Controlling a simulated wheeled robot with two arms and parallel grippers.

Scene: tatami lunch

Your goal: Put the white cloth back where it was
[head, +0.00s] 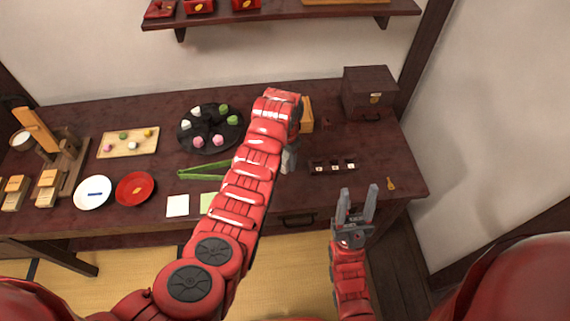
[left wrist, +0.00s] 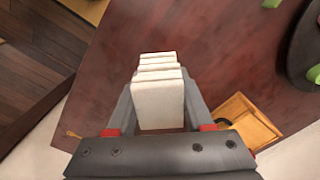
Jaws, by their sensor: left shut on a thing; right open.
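The white cloth (left wrist: 158,100) is folded in several layers and sits between the fingers of my left gripper (left wrist: 160,112). The gripper is shut on it. In the head view my left gripper (head: 290,158) is over the right half of the dark table, left of a small dark tray; my own arm covers much of it, and the cloth cannot be made out clearly there. My right gripper (head: 357,197) is open and empty by the table's front edge.
The dark table (head: 395,150) bears a black round plate (head: 210,128) of sweets, green tongs (head: 190,174), a white square (head: 178,206), a green square (head: 208,200), the small tray (head: 332,167), a wooden box (head: 306,115) and a dark chest (head: 369,90). The right front is fairly clear.

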